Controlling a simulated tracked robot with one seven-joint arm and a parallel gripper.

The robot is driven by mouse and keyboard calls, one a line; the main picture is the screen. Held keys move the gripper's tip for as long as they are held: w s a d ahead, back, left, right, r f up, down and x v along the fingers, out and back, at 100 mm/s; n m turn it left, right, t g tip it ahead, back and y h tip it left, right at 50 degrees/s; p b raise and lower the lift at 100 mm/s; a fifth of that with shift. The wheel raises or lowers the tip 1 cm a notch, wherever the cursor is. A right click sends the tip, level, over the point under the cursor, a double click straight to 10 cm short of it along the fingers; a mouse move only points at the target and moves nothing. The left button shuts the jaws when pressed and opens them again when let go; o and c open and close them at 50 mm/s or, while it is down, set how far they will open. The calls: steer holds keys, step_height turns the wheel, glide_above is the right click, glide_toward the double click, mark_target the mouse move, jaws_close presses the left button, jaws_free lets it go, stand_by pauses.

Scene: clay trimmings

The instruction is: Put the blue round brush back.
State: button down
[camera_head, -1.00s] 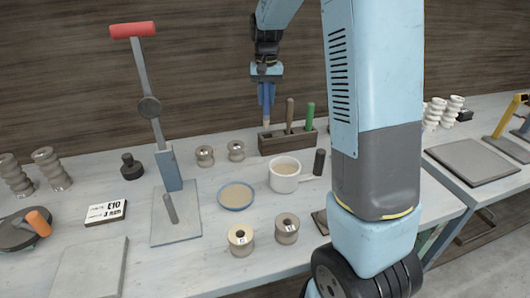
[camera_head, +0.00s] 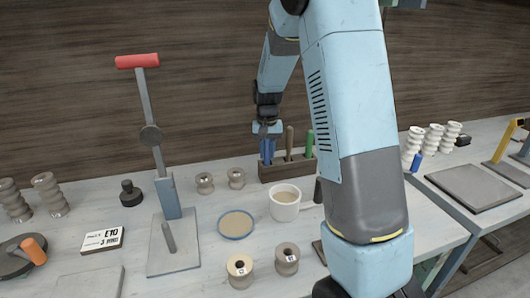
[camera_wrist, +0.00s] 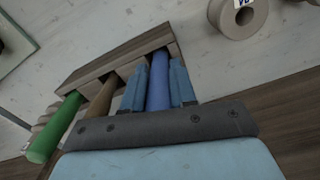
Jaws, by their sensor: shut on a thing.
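The blue round brush shows as a blue handle (camera_wrist: 158,82) between the two fingers of my gripper (camera_wrist: 158,88) in the wrist view. My gripper is shut on it. In the head view my gripper (camera_head: 267,146) is low over the left end of the dark wooden brush holder (camera_head: 275,173). The brush's lower end is at the holder's left slot and its tip is hidden inside or behind the holder wall. A brown handle (camera_head: 289,142) and a green handle (camera_head: 309,143) stand in the other slots to the right.
A white mug (camera_head: 284,208) stands in front of the holder. A red-handled lever press (camera_head: 150,130) stands further left. My arm hides part of the table on the right.

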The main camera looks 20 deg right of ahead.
steer(key=shift+f, duration=0.15)
steer(key=c, duration=0.9)
jaws_free()
step_height(320, 180, up, 11)
steer(key=shift+f, duration=0.1)
steer(key=shift+r, duration=0.6)
steer(key=shift+s+r, duration=0.15)
steer(key=shift+r, duration=0.1)
steer(key=s+r+n+t, duration=0.1)
steer(key=s+r, duration=0.3)
steer(key=s, duration=0.4)
steer(key=s+r+t, duration=0.2)
steer(key=s+r, duration=0.3)
steer(key=s, duration=0.4)
steer(key=s+f+n+t, duration=0.1)
steer(key=s+n+t, duration=0.1)
steer(key=s, duration=1.3)
steer(key=shift+s+a+t, duration=0.2)
steer(key=shift+a+t, duration=0.1)
